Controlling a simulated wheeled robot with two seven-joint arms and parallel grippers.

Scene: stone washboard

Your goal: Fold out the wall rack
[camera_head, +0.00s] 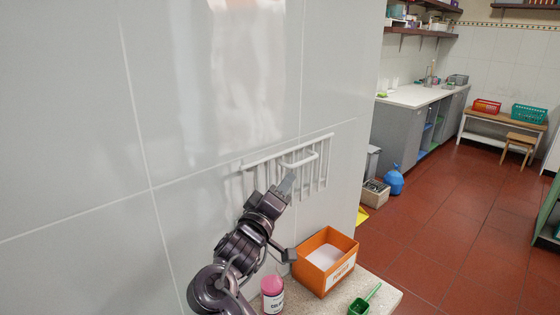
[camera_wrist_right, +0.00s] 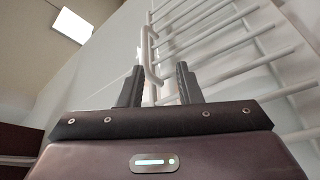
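The white wall rack (camera_head: 325,164) is on the tiled wall, with a long top bar and several thin bars hanging down close to the wall. A white looped handle (camera_head: 300,160) sticks out at its upper part. My right gripper (camera_head: 288,185) is at the rack's front, just below the handle, and its arm hides the rack's lower left part. In the right wrist view the two dark fingers of my right gripper (camera_wrist_right: 160,72) are apart. The handle (camera_wrist_right: 149,55) shows between and beyond them; contact cannot be told. My left gripper is not in view.
Below the rack, a stone counter (camera_head: 385,292) holds an orange box (camera_head: 341,239), a pink-lidded jar (camera_head: 272,294) and a green scoop (camera_head: 362,302). The orange box stands close to my right arm. Open red-tiled floor (camera_head: 450,230) lies to the right.

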